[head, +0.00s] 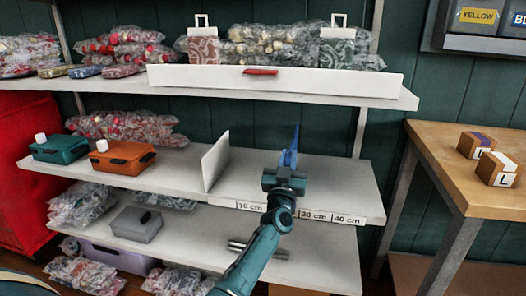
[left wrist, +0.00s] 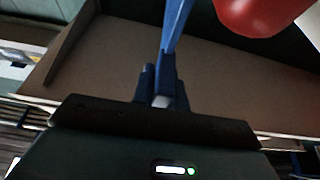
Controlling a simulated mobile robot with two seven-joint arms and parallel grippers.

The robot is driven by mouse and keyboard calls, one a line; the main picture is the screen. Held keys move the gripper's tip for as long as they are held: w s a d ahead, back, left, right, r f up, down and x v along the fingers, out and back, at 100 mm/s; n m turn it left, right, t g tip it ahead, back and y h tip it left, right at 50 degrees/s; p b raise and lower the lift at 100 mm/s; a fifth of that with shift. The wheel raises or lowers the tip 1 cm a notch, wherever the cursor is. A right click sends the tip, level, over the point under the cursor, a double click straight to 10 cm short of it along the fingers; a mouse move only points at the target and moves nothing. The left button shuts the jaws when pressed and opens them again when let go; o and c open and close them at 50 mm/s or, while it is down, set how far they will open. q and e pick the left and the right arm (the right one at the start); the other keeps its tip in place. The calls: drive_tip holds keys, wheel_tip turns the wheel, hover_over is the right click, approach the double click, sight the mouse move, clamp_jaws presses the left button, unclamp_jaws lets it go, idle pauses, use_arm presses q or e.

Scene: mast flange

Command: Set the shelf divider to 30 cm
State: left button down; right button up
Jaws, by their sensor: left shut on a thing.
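A thin blue upright piece, apparently the shelf divider (head: 294,142), stands on the middle shelf, seen almost edge-on. My left gripper (head: 285,172) is shut on its front end. In the left wrist view the blue divider (left wrist: 174,35) runs up from between the fingers (left wrist: 160,95). The front edge of the shelf carries labels: 10 cm (head: 250,208), 30 cm (head: 313,216) and 40 cm (head: 347,219). My gripper and arm cover the stretch between 10 cm and 30 cm, so the divider's foot is hidden. A white upright panel (head: 216,160) stands left of the labels. My right gripper is out of view.
An orange box (head: 122,158) and a green box (head: 60,149) stand left of the panel. The upper shelf front (head: 330,83) with a red handle (head: 260,72) hangs above. The middle shelf right of the divider is clear. A wooden table (head: 450,150) with small cartons stands at right.

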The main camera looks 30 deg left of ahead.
use_arm(q)
drive_tip(key=shift+w+d, duration=0.25)
drive_tip(key=shift+d, duration=0.85)
drive_tip(key=shift+w+d, duration=0.25)
drive_tip(key=shift+d, duration=0.8)
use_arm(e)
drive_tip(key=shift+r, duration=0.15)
use_arm(q)
drive_tip(key=c, duration=1.4)
unclamp_jaws()
drive_tip(key=shift+a, duration=0.1)
